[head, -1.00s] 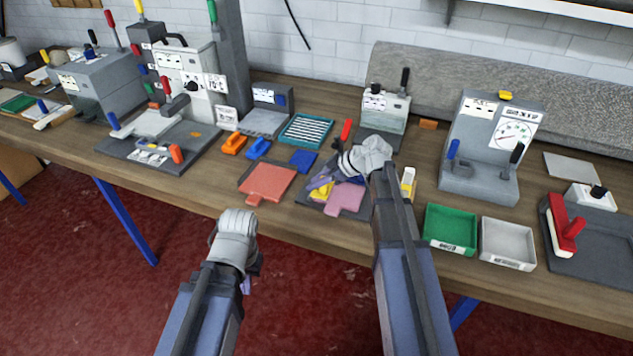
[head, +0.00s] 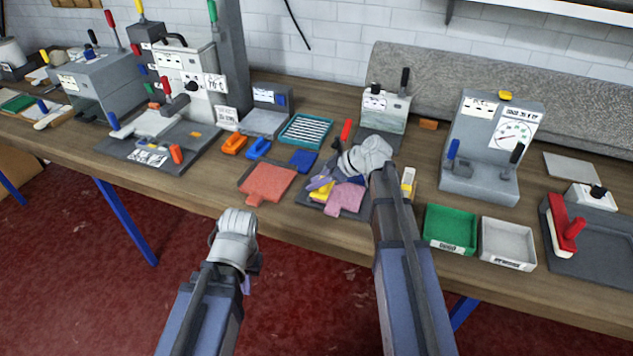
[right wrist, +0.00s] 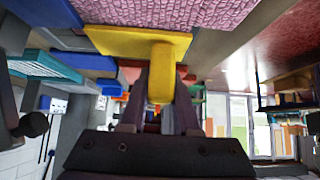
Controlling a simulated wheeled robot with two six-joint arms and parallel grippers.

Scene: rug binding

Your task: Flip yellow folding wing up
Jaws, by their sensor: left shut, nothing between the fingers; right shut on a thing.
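The yellow folding wing (head: 324,193) is at the dark folding base (head: 305,198) near the table's front edge, partly hidden by my right gripper. A pink wing (head: 347,196) lies beside it on the right. My right gripper (head: 322,182) is shut on the yellow wing's tab. In the right wrist view, the tab of the yellow wing (right wrist: 120,44) sits between the fingers of the right gripper (right wrist: 158,90), and the pink textured surface (right wrist: 180,12) lies just beyond the wing. My left gripper (head: 247,280) is shut and empty, in front of the table edge over the floor.
A red wing-like pad (head: 268,183) lies left of the base. A blue pad (head: 303,161) and a red upright handle (head: 346,130) are behind it. A yellow-and-white bottle (head: 408,183), green tray (head: 450,228) and grey tray (head: 507,243) stand to the right.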

